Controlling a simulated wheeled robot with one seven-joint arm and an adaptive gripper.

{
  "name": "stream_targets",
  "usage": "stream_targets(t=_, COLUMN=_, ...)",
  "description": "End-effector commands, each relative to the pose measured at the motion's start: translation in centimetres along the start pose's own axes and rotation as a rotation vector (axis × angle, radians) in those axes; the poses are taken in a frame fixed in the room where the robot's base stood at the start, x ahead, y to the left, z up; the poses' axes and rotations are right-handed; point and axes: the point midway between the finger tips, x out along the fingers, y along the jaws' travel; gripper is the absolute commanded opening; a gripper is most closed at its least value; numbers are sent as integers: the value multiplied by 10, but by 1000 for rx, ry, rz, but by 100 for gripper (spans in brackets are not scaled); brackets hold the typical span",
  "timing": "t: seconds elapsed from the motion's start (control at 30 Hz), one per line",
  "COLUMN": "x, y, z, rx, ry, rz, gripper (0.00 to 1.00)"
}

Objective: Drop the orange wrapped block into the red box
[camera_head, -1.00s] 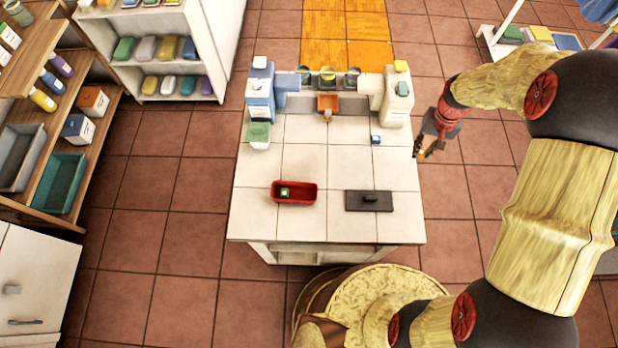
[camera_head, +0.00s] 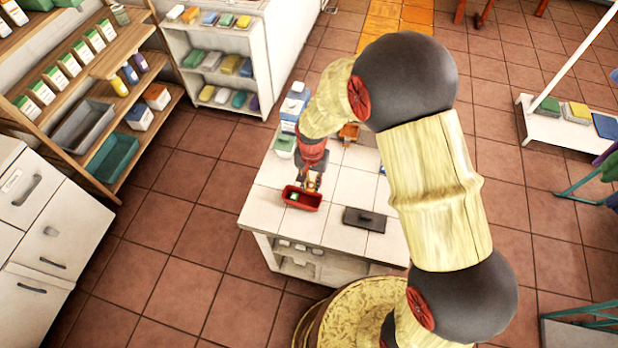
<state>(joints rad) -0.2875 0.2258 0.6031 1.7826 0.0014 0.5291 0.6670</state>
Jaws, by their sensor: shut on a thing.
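The red box (camera_head: 312,206) is a small open tray on the white tiled washbasin top, left of its middle. A small green and pale block (camera_head: 294,195) lies inside it. My gripper (camera_head: 311,185) points down just above the box's far side, shut on the orange wrapped block (camera_head: 312,181). The block is small in view and partly hidden by the fingers. I cannot tell the exact gap between block and box rim.
A dark grey lidded slab (camera_head: 365,218) lies right of the box. A green-topped container (camera_head: 284,145) and a white-blue bottle (camera_head: 292,108) stand behind. My arm hides the counter's back right. Shelves (camera_head: 105,72) stand at the left.

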Motion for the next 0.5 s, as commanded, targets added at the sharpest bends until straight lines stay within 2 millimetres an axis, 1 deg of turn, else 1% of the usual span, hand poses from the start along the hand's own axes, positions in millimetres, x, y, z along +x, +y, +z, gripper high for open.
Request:
stream_targets(t=0.07, x=0, y=-3, z=4, rx=11, ry=-1, rz=0, gripper=4)
stream_targets(t=0.27, x=9, y=-3, z=4, rx=15, ry=-1, rz=1, gripper=4)
stream_targets(t=0.5, x=28, y=-3, z=4, rx=14, ry=-1, rz=1, gripper=4)
